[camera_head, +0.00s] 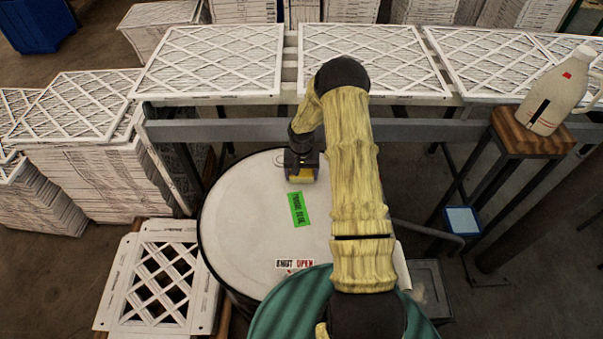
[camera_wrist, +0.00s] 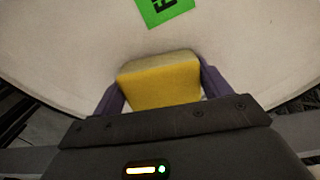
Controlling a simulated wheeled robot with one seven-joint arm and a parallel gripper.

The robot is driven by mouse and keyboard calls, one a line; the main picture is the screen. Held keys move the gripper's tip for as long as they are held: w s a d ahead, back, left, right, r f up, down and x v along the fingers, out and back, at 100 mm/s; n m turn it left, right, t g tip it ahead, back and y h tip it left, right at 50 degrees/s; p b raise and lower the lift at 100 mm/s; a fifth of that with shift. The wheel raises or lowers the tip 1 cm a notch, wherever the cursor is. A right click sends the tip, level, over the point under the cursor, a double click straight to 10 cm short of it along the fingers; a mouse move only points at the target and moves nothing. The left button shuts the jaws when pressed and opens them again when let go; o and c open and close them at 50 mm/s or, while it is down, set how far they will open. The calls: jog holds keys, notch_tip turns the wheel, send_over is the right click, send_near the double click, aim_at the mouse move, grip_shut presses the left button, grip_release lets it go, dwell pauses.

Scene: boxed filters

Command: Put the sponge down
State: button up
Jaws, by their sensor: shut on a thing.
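The sponge (camera_wrist: 160,82) is a yellow block with a paler top edge, held between the two purple fingers of my gripper (camera_wrist: 160,92) in the wrist view. In the head view the sponge (camera_head: 303,174) shows as a small yellow patch under my gripper (camera_head: 301,168). My gripper is over the far part of the white round drum lid (camera_head: 245,225). I cannot tell whether the sponge touches the lid.
A green label (camera_head: 299,209) and a shut/open sticker (camera_head: 295,264) are on the lid. Framed filters (camera_head: 215,60) lie on the rack behind. A white jug (camera_head: 553,95) stands on a wooden stool (camera_head: 530,140) at right. Filter stacks (camera_head: 110,165) stand at left.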

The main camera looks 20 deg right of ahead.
jog(key=o, duration=1)
jog(key=shift+c, duration=0.2)
notch_tip(320, 180, up, 12)
jog(key=b, duration=0.2)
jog(key=shift+r, duration=0.15)
